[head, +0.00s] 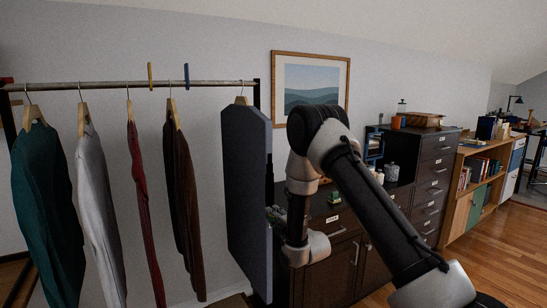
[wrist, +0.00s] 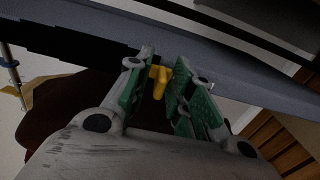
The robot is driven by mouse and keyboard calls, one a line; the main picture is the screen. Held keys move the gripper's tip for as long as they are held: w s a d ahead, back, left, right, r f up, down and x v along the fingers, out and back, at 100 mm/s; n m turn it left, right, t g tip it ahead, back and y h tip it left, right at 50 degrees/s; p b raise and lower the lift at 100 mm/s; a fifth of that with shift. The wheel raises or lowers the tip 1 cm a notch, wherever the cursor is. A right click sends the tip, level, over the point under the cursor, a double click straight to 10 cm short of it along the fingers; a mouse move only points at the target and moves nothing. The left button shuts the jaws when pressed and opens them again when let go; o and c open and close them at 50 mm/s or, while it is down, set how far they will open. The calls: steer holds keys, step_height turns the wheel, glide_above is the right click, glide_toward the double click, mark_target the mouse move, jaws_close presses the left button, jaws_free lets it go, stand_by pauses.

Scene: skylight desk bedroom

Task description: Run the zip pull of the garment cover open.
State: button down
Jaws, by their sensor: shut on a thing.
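The garment cover (head: 246,190) is a flat dark blue-grey panel hanging from a wooden hanger on the rail. In the wrist view the cover (wrist: 205,47) runs as a grey band across the top, with a dark strip along it. The zip pull (wrist: 158,80) is a small yellow tab at the cover. My gripper (wrist: 163,78) has green-padded fingers on both sides of the tab and is shut on it. In the head view my gripper (head: 277,214) is at the cover's right edge, small and partly hidden by my arm; the pull cannot be made out there.
Several garments hang left of the cover, the nearest a brown one (head: 183,205). The metal rail (head: 120,85) carries two clips. A dark drawer cabinet (head: 335,235) stands close behind my arm. Wooden floor (head: 485,255) is free at the right.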

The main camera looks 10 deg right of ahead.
steer(key=shift+f, duration=0.65)
steer(key=shift+f, duration=2.7)
steer(key=c, duration=1.4)
jaws_free()
steer(key=shift+o, duration=0.2)
glide_toward(270, 227)
steer(key=shift+w+a+r, duration=0.2)
steer(key=shift+w, duration=0.1)
